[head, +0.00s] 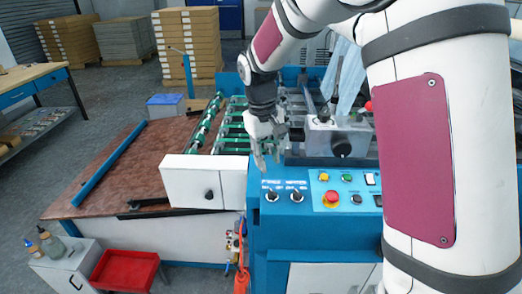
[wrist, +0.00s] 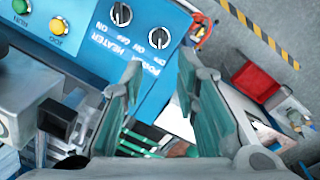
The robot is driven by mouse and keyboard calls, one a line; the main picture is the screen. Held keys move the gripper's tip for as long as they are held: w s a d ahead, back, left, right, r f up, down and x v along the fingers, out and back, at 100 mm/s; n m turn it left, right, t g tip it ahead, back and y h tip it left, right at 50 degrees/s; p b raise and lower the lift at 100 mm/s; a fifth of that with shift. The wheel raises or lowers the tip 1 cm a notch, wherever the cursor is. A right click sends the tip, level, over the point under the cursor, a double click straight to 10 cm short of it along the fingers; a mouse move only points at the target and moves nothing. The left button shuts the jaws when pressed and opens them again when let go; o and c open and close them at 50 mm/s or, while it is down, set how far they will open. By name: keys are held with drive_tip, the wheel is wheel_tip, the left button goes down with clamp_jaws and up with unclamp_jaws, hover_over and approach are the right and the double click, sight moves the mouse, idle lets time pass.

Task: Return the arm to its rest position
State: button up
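My gripper (head: 267,160) hangs at the end of my arm, above the front edge of the blue laminating machine (head: 305,232). In the wrist view my gripper (wrist: 160,72) has its two fingers apart, with nothing between them. Two black rotary knobs on the blue panel lie below the fingertips in the head view: the left knob (head: 271,196) and the right knob (head: 296,196). The wrist view shows the knobs (wrist: 160,38) close beyond the fingertips, with POWER and HEATER labels. My arm covers the right part of the machine in the head view.
A red emergency button (head: 331,198) sits on the panel. Green-banded rollers (head: 208,122) and a white box-like part (head: 205,182) stand left of my gripper. A red tray (head: 125,270) and a cabinet with bottles (head: 62,265) are at lower left. Stacked boxes stand behind.

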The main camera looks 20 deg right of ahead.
drive_tip(key=s+d+r+m+t, duration=0.1)
drive_tip(key=s+r+t, duration=0.1)
drive_tip(key=s+r, duration=1.05)
drive_tip(key=s+m+t+y, duration=0.1)
drive_tip(key=s+t, duration=0.2)
drive_tip(key=s, duration=1.2)
drive_tip(key=shift+s+d+r, duration=0.15)
drive_tip(key=shift+d+r, duration=0.05)
drive_tip(key=shift+r, duration=0.1)
